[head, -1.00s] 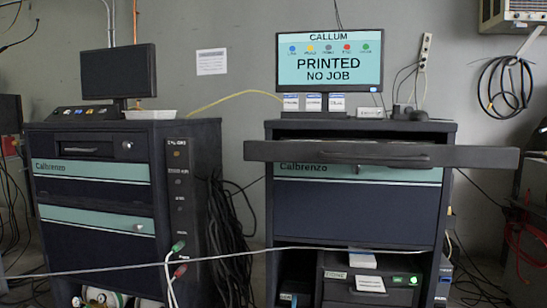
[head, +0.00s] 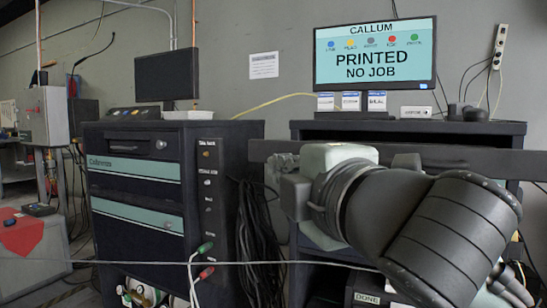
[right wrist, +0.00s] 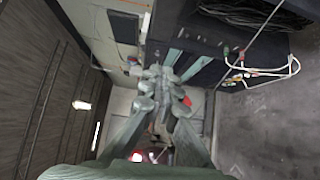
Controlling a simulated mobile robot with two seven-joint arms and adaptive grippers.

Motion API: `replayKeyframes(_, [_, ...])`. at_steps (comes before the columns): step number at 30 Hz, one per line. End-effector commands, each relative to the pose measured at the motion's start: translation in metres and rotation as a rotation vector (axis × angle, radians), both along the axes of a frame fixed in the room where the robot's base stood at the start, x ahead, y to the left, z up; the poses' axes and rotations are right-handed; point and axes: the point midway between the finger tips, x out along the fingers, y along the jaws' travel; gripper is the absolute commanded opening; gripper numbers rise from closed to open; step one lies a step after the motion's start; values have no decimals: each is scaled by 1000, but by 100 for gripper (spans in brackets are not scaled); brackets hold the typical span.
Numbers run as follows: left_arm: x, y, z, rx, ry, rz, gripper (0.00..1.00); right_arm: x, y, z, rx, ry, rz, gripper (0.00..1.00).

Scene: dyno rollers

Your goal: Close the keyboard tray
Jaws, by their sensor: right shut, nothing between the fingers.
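The keyboard tray (head: 479,157) is a long dark panel across the upper front of the right cabinet, just below its top. It sticks out past the cabinet's left side, and my right arm hides its middle. My right gripper (head: 300,182) is in front of the tray's left part; I cannot tell whether it touches it. In the right wrist view the fingers of my right gripper (right wrist: 158,84) are together with nothing between them. My left gripper is not in view.
A left cabinet (head: 133,190) with teal bands stands beside the right one, black cables hanging between them. A monitor (head: 375,54) reading "PRINTED NO JOB" stands on the right cabinet. A thin cable (head: 225,263) runs low across the front.

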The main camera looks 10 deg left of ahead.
Motion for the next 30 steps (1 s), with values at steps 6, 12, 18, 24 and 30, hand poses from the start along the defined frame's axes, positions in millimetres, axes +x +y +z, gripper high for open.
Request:
replayKeyframes(6, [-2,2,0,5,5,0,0,29,15,0,2,4,-2,0])
replayKeyframes(12, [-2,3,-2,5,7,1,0,69,35,-1,2,5,-1,0])
replayKeyframes(18, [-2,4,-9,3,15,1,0,103,38,0,2,4,-5,0])
replayKeyframes(24, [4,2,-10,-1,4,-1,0,121,32,0,3,3,-2,0])
replayKeyframes(30, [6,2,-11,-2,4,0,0,125,31,0,4,2,0,0])
